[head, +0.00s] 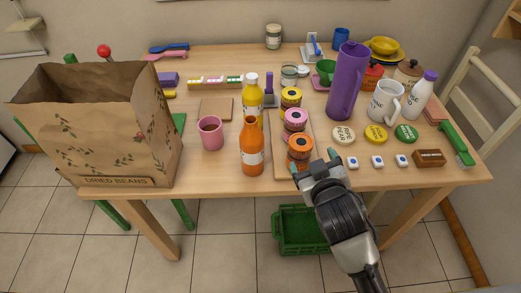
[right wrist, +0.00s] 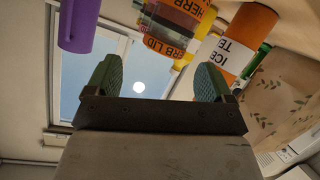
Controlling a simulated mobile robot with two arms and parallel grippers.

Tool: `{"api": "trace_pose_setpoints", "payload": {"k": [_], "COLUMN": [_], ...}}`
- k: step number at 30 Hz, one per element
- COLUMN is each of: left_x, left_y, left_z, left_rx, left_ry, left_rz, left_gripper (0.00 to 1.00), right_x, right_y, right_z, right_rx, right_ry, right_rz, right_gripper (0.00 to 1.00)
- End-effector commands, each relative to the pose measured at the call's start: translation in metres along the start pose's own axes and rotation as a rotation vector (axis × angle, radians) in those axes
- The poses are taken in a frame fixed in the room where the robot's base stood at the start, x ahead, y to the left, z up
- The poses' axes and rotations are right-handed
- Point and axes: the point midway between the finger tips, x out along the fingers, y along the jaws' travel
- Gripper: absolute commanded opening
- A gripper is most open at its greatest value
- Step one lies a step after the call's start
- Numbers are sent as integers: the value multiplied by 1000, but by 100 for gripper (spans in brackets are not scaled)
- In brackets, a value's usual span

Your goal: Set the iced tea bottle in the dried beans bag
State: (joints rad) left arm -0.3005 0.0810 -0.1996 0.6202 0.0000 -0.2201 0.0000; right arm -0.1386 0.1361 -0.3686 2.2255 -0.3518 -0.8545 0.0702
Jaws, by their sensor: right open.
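The iced tea bottle (head: 252,157) is orange with a white label and stands upright near the table's front edge. It also shows in the right wrist view (right wrist: 246,33), at the upper right. The dried beans bag (head: 95,135) is a large brown paper bag with an open top and a printed leaf pattern, at the table's left end. Its side also shows in the right wrist view (right wrist: 280,105). My right gripper (head: 313,163) is open and empty at the front edge, to the right of the bottle and apart from it. My left gripper is not in view.
A yellow bottle (head: 253,101) stands just behind the orange one. A pink cup (head: 211,133) stands between the bag and the bottle. A purple pitcher (head: 347,82) stands behind my gripper.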

Motion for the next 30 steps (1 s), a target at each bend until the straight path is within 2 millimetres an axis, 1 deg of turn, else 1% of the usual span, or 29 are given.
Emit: {"api": "trace_pose_setpoints", "payload": {"k": [1, 5, 6, 8, 9, 11, 12, 14, 15, 16, 17, 18, 19, 20, 21, 23, 24, 26, 27, 29, 30], "left_x": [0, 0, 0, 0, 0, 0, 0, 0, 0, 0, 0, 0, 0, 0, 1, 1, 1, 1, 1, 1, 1], "left_y": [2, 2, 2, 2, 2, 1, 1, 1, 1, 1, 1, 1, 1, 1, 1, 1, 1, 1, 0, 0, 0], "left_z": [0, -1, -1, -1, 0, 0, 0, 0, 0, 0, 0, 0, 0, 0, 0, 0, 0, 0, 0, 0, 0], "left_rx": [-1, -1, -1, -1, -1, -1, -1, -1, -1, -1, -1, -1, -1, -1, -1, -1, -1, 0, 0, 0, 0], "left_ry": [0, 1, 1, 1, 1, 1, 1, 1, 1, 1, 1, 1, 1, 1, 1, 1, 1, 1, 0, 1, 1], "left_rz": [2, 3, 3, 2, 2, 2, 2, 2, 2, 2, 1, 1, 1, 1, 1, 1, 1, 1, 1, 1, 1], "left_gripper": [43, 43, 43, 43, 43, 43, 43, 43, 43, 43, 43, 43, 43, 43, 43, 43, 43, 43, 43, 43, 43], "right_x": [6, 16, 16, 16, 12, 4, -4, -21, -32, -40, -48, -56, -61, -64, -66, -62, -55, -40, -27, -8, 4], "right_y": [-1, -11, -16, -26, -34, -52, -67, -94, -114, -128, -142, -161, -173, -185, -197, -209, -212, -206, -197, -176, -158], "right_z": [-25, -87, -108, -140, -164, -200, -223, -252, -266, -273, -277, -278, -277, -273, -265, -249, -237, -218, -208, -197, -192], "right_rx": [-29, -120, -154, -217, -268, -361, -438, -570, -669, -748, -831, -948, -1042, -1141, -1278, -1499, -1656, -1895, -2053, -2270, 2297], "right_ry": [94, 347, 434, 576, 682, 862, 994, 1198, 1329, 1422, 1510, 1621, 1696, 1764, 1841, 1923, 1952, 1945, 1906, 1798, -1631], "right_rz": [10, 24, 25, 23, 18, 1, -18, -63, -102, -137, -175, -236, -286, -342, -425, -568, -676, -855, -980, -1168, 1233], "right_gripper": [83, 83, 83, 83, 83, 83, 83, 83, 83, 83, 83, 83, 83, 83, 83, 83, 83, 83, 83, 83, 83]}}
